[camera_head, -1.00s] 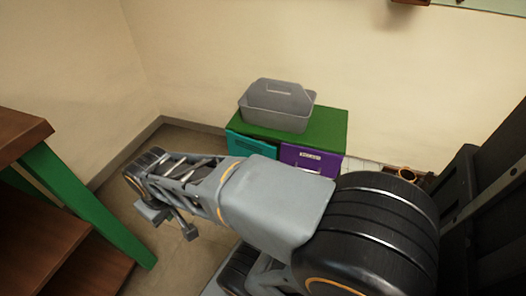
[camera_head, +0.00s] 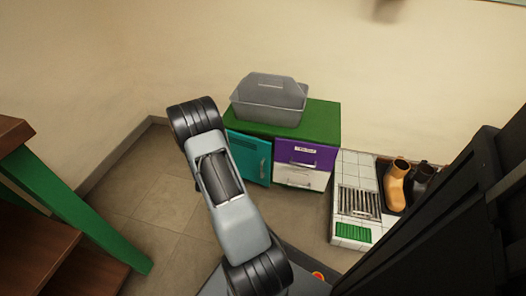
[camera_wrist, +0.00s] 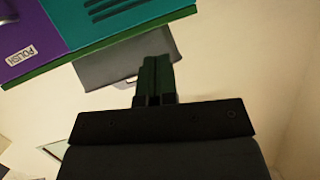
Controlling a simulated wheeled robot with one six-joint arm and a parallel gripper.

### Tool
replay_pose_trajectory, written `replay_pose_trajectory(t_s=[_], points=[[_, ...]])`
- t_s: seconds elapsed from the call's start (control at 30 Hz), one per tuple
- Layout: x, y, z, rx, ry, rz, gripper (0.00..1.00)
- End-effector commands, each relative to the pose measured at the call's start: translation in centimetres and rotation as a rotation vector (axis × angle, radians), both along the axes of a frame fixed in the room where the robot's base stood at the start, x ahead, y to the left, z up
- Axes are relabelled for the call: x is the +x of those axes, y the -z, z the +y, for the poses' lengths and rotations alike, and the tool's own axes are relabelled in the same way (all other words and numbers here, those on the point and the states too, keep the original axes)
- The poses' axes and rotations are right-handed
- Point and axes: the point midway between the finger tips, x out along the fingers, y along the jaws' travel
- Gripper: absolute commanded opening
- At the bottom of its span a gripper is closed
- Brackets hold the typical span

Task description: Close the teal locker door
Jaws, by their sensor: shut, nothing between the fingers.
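The teal locker door (camera_head: 250,157) is on the front left of a green-topped cabinet (camera_head: 322,121), beside a purple drawer (camera_head: 305,154). My arm hides part of its left side in the head view. The door looks nearly in line with the cabinet front; I cannot tell whether it is fully shut. In the wrist view the teal door (camera_wrist: 95,22), with dark slots, shows at the top, seen upside down. My gripper (camera_wrist: 155,62) is shut and empty, apart from the door in that picture. The gripper is hidden in the head view.
A grey caddy (camera_head: 270,100) stands on the cabinet top. A white drawer (camera_head: 300,178) is below the purple one. A tiled stand with a grate (camera_head: 358,202) and boots (camera_head: 397,184) are at the right. A green-legged wooden table (camera_head: 75,210) is at the left. Floor between is clear.

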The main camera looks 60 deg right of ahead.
Motion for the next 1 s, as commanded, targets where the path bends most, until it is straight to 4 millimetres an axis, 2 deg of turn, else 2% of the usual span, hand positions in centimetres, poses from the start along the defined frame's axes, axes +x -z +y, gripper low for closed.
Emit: replay_pose_trajectory(t_s=[0.03,0.2,0.3,0.4,0.57,1.0], points=[[-2.0,1.9,-1.5,-0.055,0.070,0.006,0.00],[-7.1,4.6,-4.0,-0.235,0.231,0.019,0.00],[-9.1,5.4,-4.5,-0.308,0.283,0.031,0.00],[-10.2,5.9,-4.9,-0.351,0.311,0.038,0.00],[-10.7,6.2,-6.3,-0.376,0.329,0.041,0.00],[-9.5,6.3,-14.3,-0.377,0.327,0.039,0.00]])
